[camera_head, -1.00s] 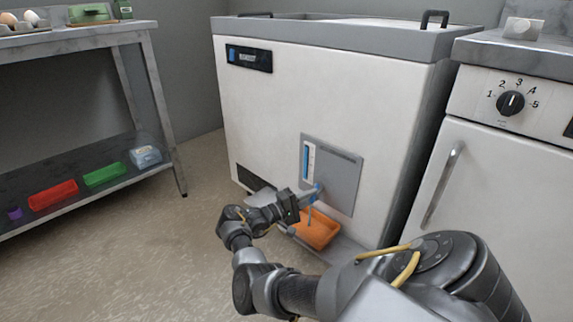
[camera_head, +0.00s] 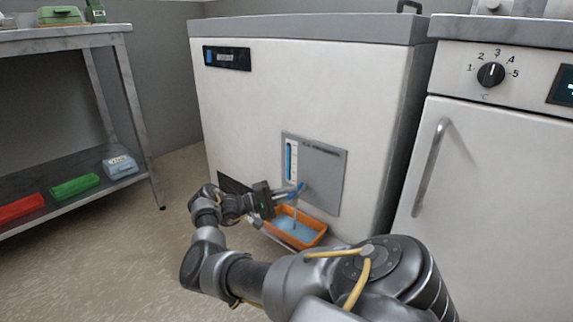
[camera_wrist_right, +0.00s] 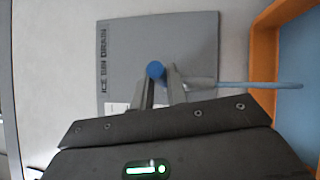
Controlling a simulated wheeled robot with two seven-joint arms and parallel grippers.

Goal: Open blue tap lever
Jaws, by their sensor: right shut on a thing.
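The blue tap lever (camera_head: 298,188) sits on the grey drain panel (camera_head: 328,175) at the front of the white cabinet. In the right wrist view the lever's round blue end (camera_wrist_right: 155,70) shows between the fingertips. My right gripper (camera_head: 290,193) is shut on the lever; its fingers also show in the wrist view (camera_wrist_right: 160,84). A thin pale-blue stream (camera_wrist_right: 260,85) runs from the metal spout. The orange tray (camera_head: 318,242) below the tap holds blue liquid. My left gripper is not in view.
A white cabinet with a dial (camera_head: 491,75) and a long handle (camera_head: 430,165) stands on the right. A metal table (camera_head: 140,100) with red, green and blue items on its lower shelf stands on the left. Floor between is clear.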

